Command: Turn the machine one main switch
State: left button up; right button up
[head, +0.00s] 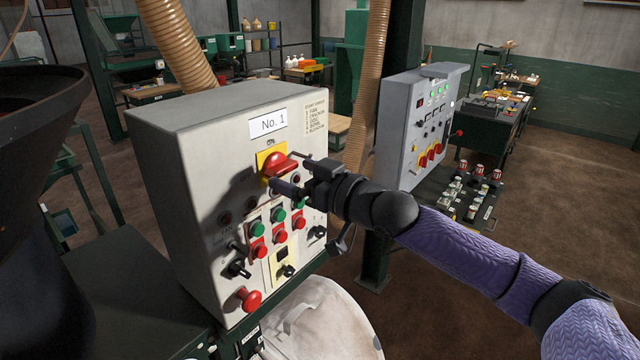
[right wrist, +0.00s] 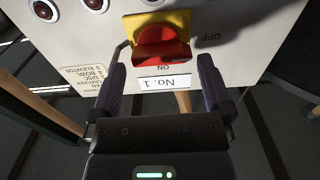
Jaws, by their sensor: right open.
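The machine one control box is a pale grey cabinet (head: 190,150) with a "No. 1" label (head: 268,123). Its main switch (head: 276,166) is a red rotary handle on a yellow plate, below the label. My right gripper (head: 283,172) is open at the switch, with its fingers pointing at the panel. In the right wrist view the red handle (right wrist: 162,45) lies ahead between the two open fingers (right wrist: 160,75); "ON" and "OFF" lettering shows beside the plate. I cannot tell whether the fingers touch the handle. My left gripper is not in view.
Below the switch are green and red push buttons (head: 268,232), black selector knobs (head: 239,268) and a red mushroom button (head: 249,299). A second grey control box (head: 415,125) stands to the right. A dark hopper (head: 35,150) is at the left; a corrugated hose (head: 180,45) rises behind.

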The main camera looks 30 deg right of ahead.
jog(key=b+v, duration=0.3)
jog(key=v, duration=0.4)
jog(key=shift+s, duration=0.25)
jog(key=shift+d+b, duration=0.1)
jog(key=shift+b, duration=0.2)
